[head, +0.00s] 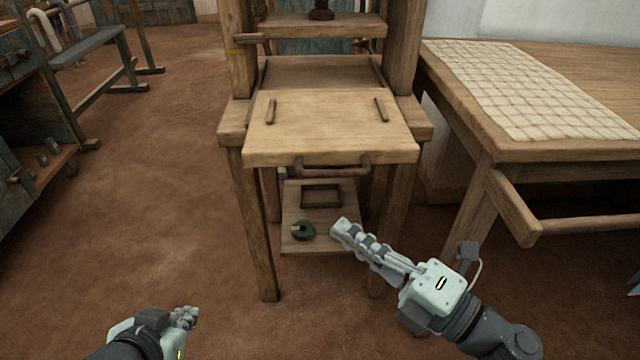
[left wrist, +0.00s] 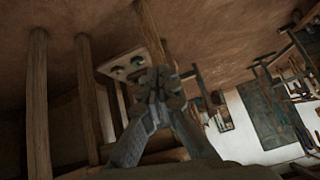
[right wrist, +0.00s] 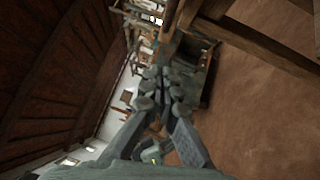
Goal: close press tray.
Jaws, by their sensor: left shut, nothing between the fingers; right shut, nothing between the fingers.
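The press tray (head: 330,122) is a pale wooden board pulled out toward me from the wooden press (head: 240,75). It has two short wooden strips on top and a dark curved handle (head: 332,170) on its front edge. My right gripper (head: 338,228) is shut and empty, below and in front of the handle, apart from it. In the right wrist view its fingers (right wrist: 160,85) are together. My left gripper (head: 190,314) is shut and empty, low at the left, well away from the tray. Its fingers also show in the left wrist view (left wrist: 160,85).
A low shelf (head: 290,243) under the tray holds a dark green round object (head: 302,231) and a small wooden frame (head: 321,196). A table (head: 470,140) with a checked cloth (head: 530,90) stands at the right. A bench (head: 88,48) stands back left. Bare floor lies left of the press.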

